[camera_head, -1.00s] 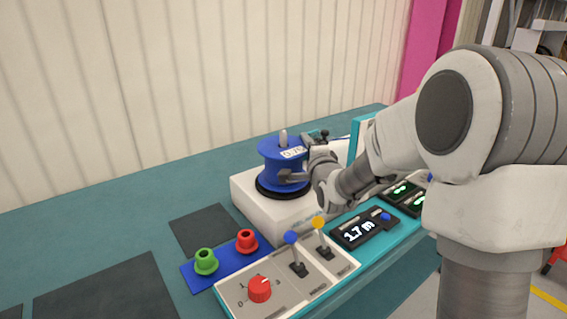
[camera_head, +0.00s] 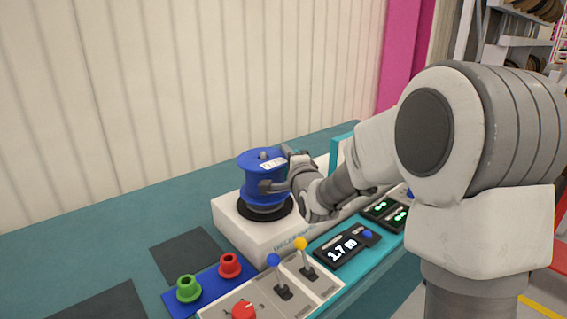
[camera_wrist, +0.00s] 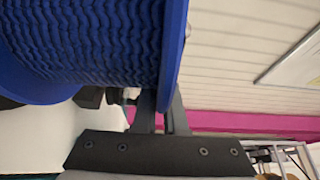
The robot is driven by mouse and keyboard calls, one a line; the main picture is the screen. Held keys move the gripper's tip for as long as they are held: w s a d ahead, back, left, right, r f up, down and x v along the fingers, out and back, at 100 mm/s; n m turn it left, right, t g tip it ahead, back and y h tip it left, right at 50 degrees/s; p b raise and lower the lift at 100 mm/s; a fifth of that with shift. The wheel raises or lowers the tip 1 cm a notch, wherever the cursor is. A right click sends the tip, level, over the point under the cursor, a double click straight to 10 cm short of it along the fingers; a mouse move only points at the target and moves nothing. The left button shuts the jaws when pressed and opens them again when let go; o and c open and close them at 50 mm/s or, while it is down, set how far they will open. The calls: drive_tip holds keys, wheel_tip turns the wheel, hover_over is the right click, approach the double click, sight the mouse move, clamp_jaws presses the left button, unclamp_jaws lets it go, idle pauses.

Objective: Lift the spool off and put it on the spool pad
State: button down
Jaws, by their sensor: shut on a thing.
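The blue spool (camera_head: 255,172) with a white label is at the white machine block (camera_head: 226,214). It is raised above the black disc (camera_head: 246,212), with a gap below its lower flange. The grey spindle tip (camera_head: 263,154) shows just above its top, so the spool is still around the spindle. My gripper (camera_head: 284,174) is shut on the spool from the right. In the wrist view, the spool's blue flange (camera_wrist: 174,45) lies between my fingers (camera_wrist: 162,105). Two dark flat squares, one small (camera_head: 188,252) and one large (camera_head: 105,302), lie on the teal table; I cannot tell which is the spool pad.
A green (camera_head: 188,289) and a red (camera_head: 229,265) flanged piece stand on a blue mat. In front is a control panel with a red knob (camera_head: 243,311) and blue (camera_head: 274,260) and yellow (camera_head: 300,243) levers. A display (camera_head: 343,247) reads 1.7 m.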

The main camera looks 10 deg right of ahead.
wheel_tip(320, 180, up, 16)
drive_tip(key=p, duration=0.3)
drive_tip(key=shift+f+p, duration=0.2)
drive_tip(key=shift+p, duration=0.1)
drive_tip(key=shift+s, duration=0.15)
idle(2.2)
